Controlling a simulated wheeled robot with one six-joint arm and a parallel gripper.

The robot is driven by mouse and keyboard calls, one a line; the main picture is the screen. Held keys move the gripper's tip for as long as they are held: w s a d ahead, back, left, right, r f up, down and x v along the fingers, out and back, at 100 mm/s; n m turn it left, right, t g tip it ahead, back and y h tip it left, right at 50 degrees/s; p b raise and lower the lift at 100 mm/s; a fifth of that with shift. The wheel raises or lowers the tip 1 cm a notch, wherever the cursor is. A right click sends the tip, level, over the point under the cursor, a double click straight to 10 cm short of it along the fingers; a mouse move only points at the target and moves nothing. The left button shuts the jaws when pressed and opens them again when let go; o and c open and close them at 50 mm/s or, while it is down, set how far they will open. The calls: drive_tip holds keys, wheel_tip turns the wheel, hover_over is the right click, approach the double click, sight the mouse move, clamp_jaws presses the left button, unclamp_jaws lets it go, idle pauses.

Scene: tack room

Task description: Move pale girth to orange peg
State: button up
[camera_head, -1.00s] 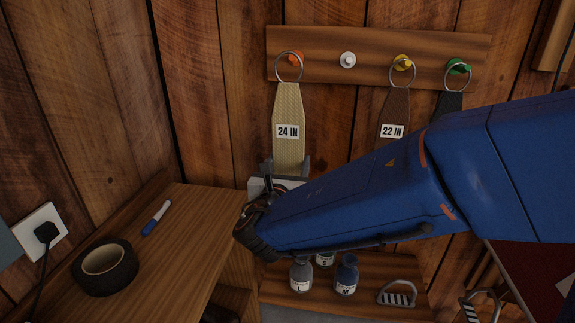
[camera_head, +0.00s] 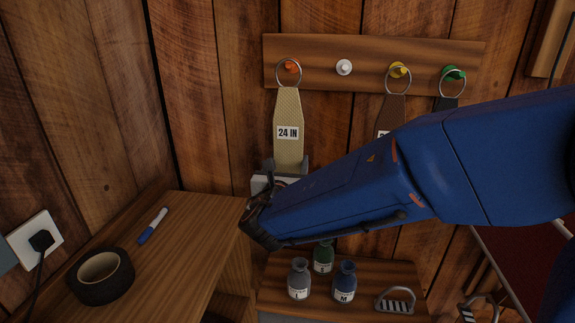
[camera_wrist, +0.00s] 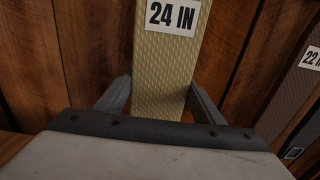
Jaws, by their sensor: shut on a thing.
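The pale girth (camera_head: 289,108) is a cream textured strap with a "24 IN" label and a metal ring at its top. It hangs upright, and its ring encircles the orange peg (camera_head: 291,67) in the head view. Whether the ring rests on the peg is not clear. My gripper (camera_head: 288,167) is shut on the strap below the label. In the wrist view the girth (camera_wrist: 165,75) runs between the two grey fingers (camera_wrist: 162,100). The girth's lower end is hidden behind my gripper.
The peg board (camera_head: 320,77) also has a bare white peg (camera_head: 344,67), a yellow peg (camera_head: 398,70) with a brown girth (camera_head: 391,108) and a green peg (camera_head: 454,73) with a dark girth. Bottles (camera_head: 299,280) stand below. A bench (camera_head: 190,220) holds tape (camera_head: 102,276) and a marker.

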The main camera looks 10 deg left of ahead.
drive_tip(key=shift+w+a+f, duration=0.1)
drive_tip(key=shift+w+f, duration=0.15)
drive_tip(key=shift+w, duration=0.75)
drive_tip(key=shift+w+f, duration=0.2)
drive_tip(key=shift+w, duration=0.8)
